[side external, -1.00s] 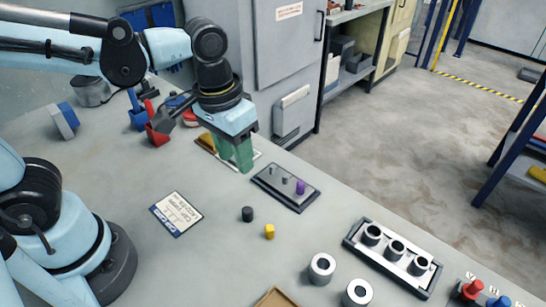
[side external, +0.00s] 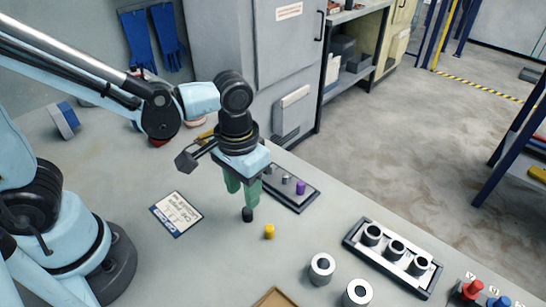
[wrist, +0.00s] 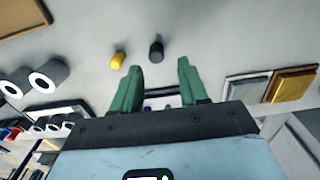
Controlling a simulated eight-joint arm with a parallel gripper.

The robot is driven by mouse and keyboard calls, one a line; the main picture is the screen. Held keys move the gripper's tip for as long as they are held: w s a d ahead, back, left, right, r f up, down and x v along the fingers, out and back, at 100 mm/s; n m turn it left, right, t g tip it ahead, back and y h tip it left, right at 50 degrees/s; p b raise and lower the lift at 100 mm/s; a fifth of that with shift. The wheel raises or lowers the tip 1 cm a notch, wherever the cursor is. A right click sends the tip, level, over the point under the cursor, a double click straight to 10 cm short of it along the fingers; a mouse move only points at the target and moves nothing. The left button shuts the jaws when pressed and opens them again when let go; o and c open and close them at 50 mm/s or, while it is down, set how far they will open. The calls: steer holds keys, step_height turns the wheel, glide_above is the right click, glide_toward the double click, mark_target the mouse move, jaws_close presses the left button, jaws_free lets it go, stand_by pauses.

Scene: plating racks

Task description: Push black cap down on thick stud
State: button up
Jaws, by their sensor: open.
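The black cap (side external: 248,214) stands upright on the table, just below my gripper (side external: 242,198). In the wrist view the black cap (wrist: 156,50) lies slightly beyond the gap between the green fingertips. My gripper (wrist: 160,67) is open and empty, with its fingers pointing down. The dark stud plate (side external: 302,206) lies behind my gripper, which partly hides it. A grey stud (side external: 285,179) shows on it, beside a purple cap (side external: 300,187) at the plate's right end. I cannot tell which stud is thick.
A yellow cap (side external: 269,232) stands close right of the black cap. White-grey rings (side external: 322,268) and a rack of ring-shaped parts (side external: 348,242) stand further right. A printed card (side external: 176,213) lies left. A brown tray edge (side external: 275,298) shows at the front.

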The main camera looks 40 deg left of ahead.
mark_target(248, 214)
steer(key=shift+f, duration=2.6)
steer(key=shift+c, duration=0.3)
jaws_close()
